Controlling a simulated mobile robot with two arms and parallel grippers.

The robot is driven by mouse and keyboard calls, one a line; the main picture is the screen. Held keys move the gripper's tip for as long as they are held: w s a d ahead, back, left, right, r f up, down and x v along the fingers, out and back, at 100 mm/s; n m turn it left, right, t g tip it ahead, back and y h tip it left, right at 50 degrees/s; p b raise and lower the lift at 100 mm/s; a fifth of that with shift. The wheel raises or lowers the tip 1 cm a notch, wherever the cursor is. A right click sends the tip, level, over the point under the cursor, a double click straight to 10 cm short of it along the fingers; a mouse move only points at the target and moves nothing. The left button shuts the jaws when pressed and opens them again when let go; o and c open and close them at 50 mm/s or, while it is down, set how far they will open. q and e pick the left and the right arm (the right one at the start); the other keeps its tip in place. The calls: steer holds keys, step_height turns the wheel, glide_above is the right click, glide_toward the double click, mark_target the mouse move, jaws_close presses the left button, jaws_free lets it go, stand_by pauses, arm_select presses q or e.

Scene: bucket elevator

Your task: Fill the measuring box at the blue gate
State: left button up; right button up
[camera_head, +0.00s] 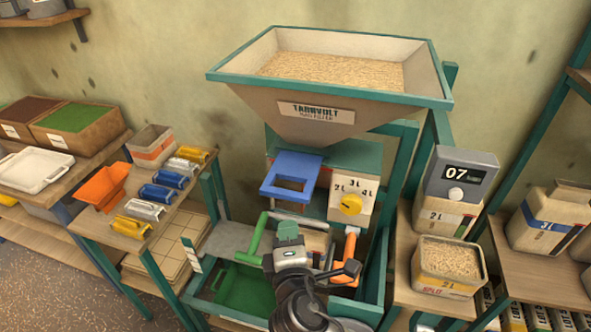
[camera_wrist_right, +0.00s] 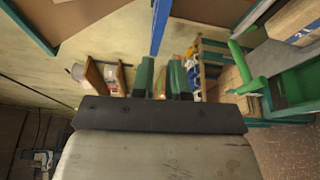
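The blue gate (camera_head: 292,175) is a blue frame with a square opening, under the grain-filled hopper (camera_head: 330,97). A dial plate with a yellow knob (camera_head: 350,204) is beside it, marked 2L, 3L and 4L. My right gripper (camera_head: 288,232) is below the gate, between a green handle (camera_head: 257,240) and an orange handle (camera_head: 347,258). Its green fingers (camera_wrist_right: 161,80) are apart in the right wrist view, with nothing clearly held. A pale box-like part (camera_head: 317,241) behind it is partly hidden; I cannot tell if it is the measuring box. My left gripper is not in view.
On the right stand a grain-filled box (camera_head: 450,282), a 2L container (camera_head: 440,216) under a display (camera_head: 462,175) reading 07, and a 3L container (camera_head: 550,215). A green bin (camera_head: 241,287) is low at centre.

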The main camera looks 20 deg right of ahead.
mark_target(283, 197)
steer(key=a+n, duration=0.1)
steer(key=n, duration=0.1)
steer(key=a+r+n+g+h+p, duration=0.2)
steer(key=n, duration=0.1)
steer(key=shift+s+a+n, duration=0.2)
steer(key=shift+s+n, duration=0.1)
steer(key=shift+s, duration=0.05)
jaws_close()
steer(key=s+a+r+n+g+h+p, duration=0.2)
steer(key=a+n+g+p, duration=0.1)
steer(key=n, duration=0.4)
steer(key=p+x, duration=0.1)
steer(key=x, duration=0.3)
steer(key=p+x, duration=0.1)
steer(key=x, duration=0.3)
steer(key=p+x, duration=0.2)
steer(key=x, duration=0.2)
steer(key=shift+w+d+r, duration=0.2)
steer(key=shift+r, duration=0.1)
steer(key=shift+w+d+f, duration=0.1)
steer(key=shift+w, duration=0.05)
